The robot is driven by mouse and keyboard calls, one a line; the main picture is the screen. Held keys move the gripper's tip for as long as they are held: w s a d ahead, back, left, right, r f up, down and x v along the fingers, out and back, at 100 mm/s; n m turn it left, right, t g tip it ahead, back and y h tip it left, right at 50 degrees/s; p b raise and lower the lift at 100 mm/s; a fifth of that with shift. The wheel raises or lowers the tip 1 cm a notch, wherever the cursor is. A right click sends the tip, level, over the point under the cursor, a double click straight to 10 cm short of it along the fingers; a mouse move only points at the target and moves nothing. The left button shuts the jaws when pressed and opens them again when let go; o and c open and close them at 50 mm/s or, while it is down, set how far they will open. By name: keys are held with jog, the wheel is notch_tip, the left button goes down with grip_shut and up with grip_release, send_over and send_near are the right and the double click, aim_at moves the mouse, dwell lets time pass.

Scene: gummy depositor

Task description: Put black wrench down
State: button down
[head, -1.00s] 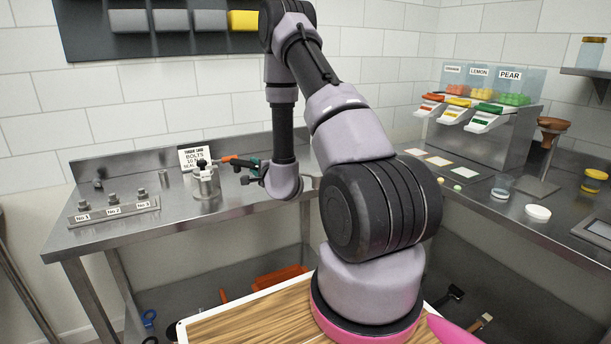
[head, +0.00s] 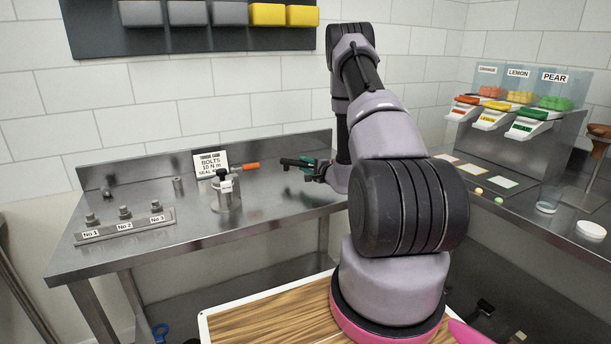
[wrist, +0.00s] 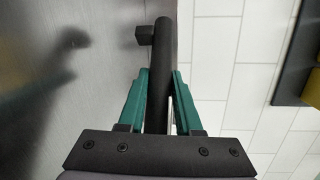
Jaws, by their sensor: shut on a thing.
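The black wrench (wrist: 165,65) is a dark round bar with a small square block near its far end. My gripper (wrist: 165,95) has green fingers and is shut on the bar in the wrist view. In the head view my gripper (head: 312,167) holds the wrench (head: 292,163) level over the right part of the steel bench (head: 270,195), pointing left. A dark blurred reflection or shadow lies on the bench, apart from the wrench. The exact height above the bench cannot be told.
A steel pot (head: 226,198) with a black knob and white tag stands left of the wrench. An orange-handled tool (head: 245,167) is behind it. A sign (head: 211,165) and a numbered bolt rack (head: 125,226) are farther left. The bench front is clear.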

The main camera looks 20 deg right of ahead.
jog(key=shift+f, duration=1.9)
jog(key=c, duration=0.9)
grip_release()
jog(key=shift+o, duration=0.2)
